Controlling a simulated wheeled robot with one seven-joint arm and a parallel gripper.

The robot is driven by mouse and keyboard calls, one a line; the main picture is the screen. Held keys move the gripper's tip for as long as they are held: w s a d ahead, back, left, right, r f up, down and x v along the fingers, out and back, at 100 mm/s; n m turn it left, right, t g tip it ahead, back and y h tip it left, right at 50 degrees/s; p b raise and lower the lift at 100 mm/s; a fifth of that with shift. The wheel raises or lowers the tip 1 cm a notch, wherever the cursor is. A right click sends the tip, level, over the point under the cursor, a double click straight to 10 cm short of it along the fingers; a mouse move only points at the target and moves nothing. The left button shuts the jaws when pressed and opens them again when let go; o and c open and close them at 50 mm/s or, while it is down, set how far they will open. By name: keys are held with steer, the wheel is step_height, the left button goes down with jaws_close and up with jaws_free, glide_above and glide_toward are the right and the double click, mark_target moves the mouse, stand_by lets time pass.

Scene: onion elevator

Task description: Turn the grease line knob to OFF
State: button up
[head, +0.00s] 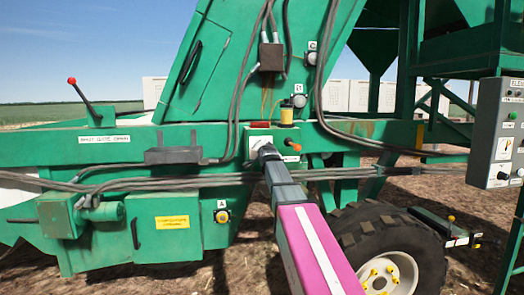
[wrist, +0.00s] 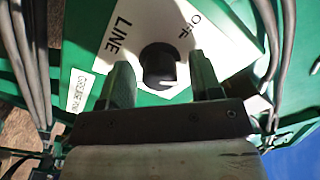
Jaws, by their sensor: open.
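The grease line knob (wrist: 158,66) is dark and round in the wrist view. It sits on a white plate (wrist: 190,35) lettered LINE on the left and OFF at the upper right. I cannot make out a pointer mark on the knob. My gripper (wrist: 160,65) is open, with one finger on each side of the knob and a visible gap on both sides; touch cannot be seen. In the head view my gripper (head: 264,151) is at the green machine's panel and hides the knob. Part of the white plate (head: 257,140) shows there.
An orange-red handle (head: 292,145) and a yellow-capped cup (head: 286,114) are close by the plate. Grey hoses (head: 150,183) run along the machine. A red-knobbed lever (head: 84,90) stands at left, a control box (head: 497,130) at right. A tyre (head: 385,240) is below.

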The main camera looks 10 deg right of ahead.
steer(key=c, duration=0.9)
steer(key=shift+c, duration=0.2)
steer(key=shift+n, duration=0.4)
steer(key=n, duration=0.5)
steer(key=shift+n, duration=0.3)
steer(key=n, duration=0.5)
steer(key=shift+f, duration=0.1)
steer(key=shift+n, duration=0.4)
steer(key=o, duration=0.9)
steer(key=shift+o, duration=0.2)
